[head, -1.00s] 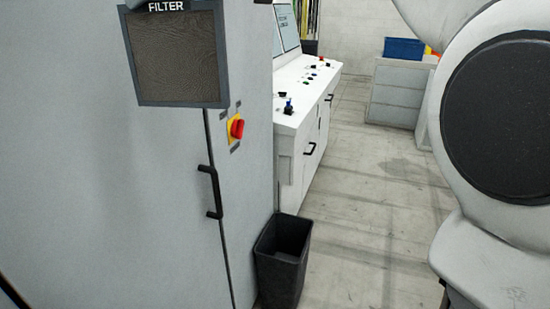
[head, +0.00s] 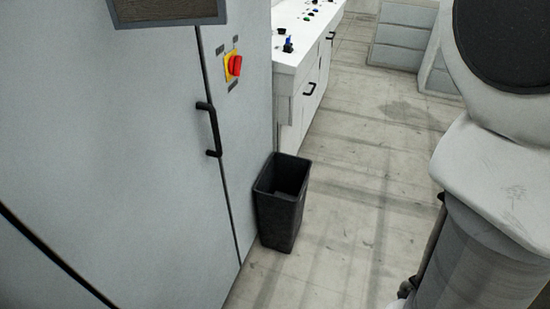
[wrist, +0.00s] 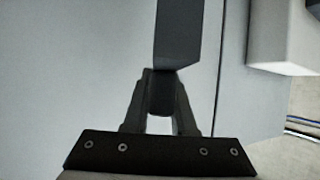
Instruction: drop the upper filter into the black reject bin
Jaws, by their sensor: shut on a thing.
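The black reject bin (head: 279,218) stands upright on the floor against the corner of the grey cabinet, in the head view. Its open top faces up. A filter panel (head: 168,8) with a dark frame is on the cabinet front at the top edge of the head view, mostly cut off. In the wrist view my gripper (wrist: 161,95) is shut on a dark grey flat-sided piece, which looks like the upper filter (wrist: 179,36). Its far end runs out of the picture. My gripper and the held piece do not show in the head view.
The grey cabinet (head: 130,150) has a black door handle (head: 210,130) and a red and yellow switch (head: 233,66). A white control desk (head: 297,85) stands behind the bin. The floor (head: 350,200) right of the bin is clear.

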